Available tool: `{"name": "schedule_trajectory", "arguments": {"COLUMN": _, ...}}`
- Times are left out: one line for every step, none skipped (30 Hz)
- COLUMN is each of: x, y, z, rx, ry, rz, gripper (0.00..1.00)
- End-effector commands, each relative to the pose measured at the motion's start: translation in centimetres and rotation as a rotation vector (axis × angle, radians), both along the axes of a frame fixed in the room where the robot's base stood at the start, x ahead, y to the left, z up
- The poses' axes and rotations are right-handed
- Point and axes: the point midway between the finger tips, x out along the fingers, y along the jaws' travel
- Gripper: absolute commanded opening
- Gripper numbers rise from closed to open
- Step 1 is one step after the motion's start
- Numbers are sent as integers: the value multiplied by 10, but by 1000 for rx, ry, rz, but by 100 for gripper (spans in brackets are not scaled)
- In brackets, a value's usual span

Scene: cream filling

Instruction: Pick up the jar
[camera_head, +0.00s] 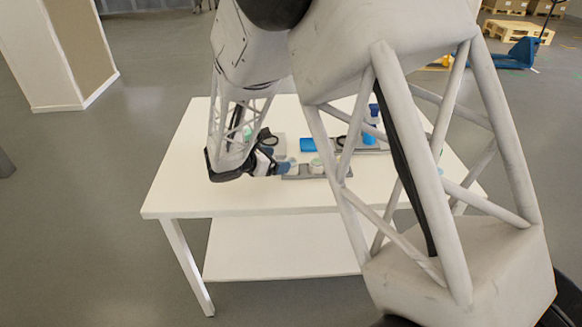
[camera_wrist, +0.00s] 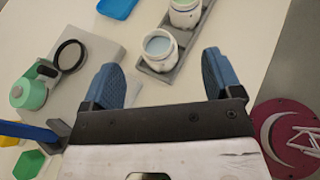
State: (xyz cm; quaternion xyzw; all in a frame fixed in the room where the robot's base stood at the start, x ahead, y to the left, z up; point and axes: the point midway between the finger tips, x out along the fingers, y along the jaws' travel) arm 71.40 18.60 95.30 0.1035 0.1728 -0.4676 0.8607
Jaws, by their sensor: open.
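In the wrist view a white jar with pale blue contents (camera_wrist: 159,46) stands in a grey holder (camera_wrist: 166,72). A second white jar with a greenish top (camera_wrist: 184,12) stands farther along the same holder. My gripper (camera_wrist: 160,80) is open, with its two blue fingers apart and nothing visibly held between them. The nearer jar lies just ahead of the gap between the fingers. In the head view my gripper (camera_head: 283,168) is low at the left end of the holder (camera_head: 303,173), close to the nearer jar; my arm hides part of the table.
A grey plate (camera_wrist: 100,48) with a black ring (camera_wrist: 69,55) and a green-and-grey item (camera_wrist: 28,94) lie to the left in the wrist view. A dark red disc (camera_wrist: 290,130) is at the lower right. The white table (camera_head: 185,190) is clear at its front left.

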Motion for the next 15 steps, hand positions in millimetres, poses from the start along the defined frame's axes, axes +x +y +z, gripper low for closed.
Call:
{"name": "schedule_trajectory", "arguments": {"x": 2, "y": 3, "z": -3, "rx": -10, "ry": 4, "rz": 11, "gripper": 85}}
{"name": "schedule_trajectory", "arguments": {"x": 3, "y": 4, "z": -4, "rx": -15, "ry": 6, "rz": 16, "gripper": 85}}
{"name": "schedule_trajectory", "arguments": {"x": 4, "y": 6, "z": -5, "rx": -18, "ry": 7, "rz": 20, "gripper": 85}}
{"name": "schedule_trajectory", "arguments": {"x": 4, "y": 6, "z": -5, "rx": -20, "ry": 6, "rz": 23, "gripper": 85}}
{"name": "schedule_trajectory", "arguments": {"x": 4, "y": 6, "z": -5, "rx": -21, "ry": 8, "rz": 24, "gripper": 85}}
{"name": "schedule_trajectory", "arguments": {"x": 4, "y": 6, "z": -5, "rx": -22, "ry": 7, "rz": 24, "gripper": 85}}
{"name": "schedule_trajectory", "arguments": {"x": 4, "y": 6, "z": -5, "rx": -22, "ry": 7, "rz": 24, "gripper": 85}}
{"name": "schedule_trajectory", "arguments": {"x": 4, "y": 6, "z": -5, "rx": -21, "ry": 8, "rz": 24, "gripper": 85}}
{"name": "schedule_trajectory", "arguments": {"x": 4, "y": 6, "z": -5, "rx": -20, "ry": 7, "rz": 23, "gripper": 85}}
{"name": "schedule_trajectory", "arguments": {"x": 4, "y": 6, "z": -5, "rx": -20, "ry": 7, "rz": 23, "gripper": 85}}
{"name": "schedule_trajectory", "arguments": {"x": 4, "y": 6, "z": -5, "rx": -20, "ry": 7, "rz": 23, "gripper": 85}}
{"name": "schedule_trajectory", "arguments": {"x": 4, "y": 6, "z": -5, "rx": -20, "ry": 7, "rz": 23, "gripper": 85}}
{"name": "schedule_trajectory", "arguments": {"x": 4, "y": 6, "z": -5, "rx": -20, "ry": 7, "rz": 23, "gripper": 85}}
{"name": "schedule_trajectory", "arguments": {"x": 4, "y": 6, "z": -5, "rx": -20, "ry": 7, "rz": 23, "gripper": 85}}
{"name": "schedule_trajectory", "arguments": {"x": 5, "y": 5, "z": -6, "rx": -21, "ry": 7, "rz": 23, "gripper": 85}}
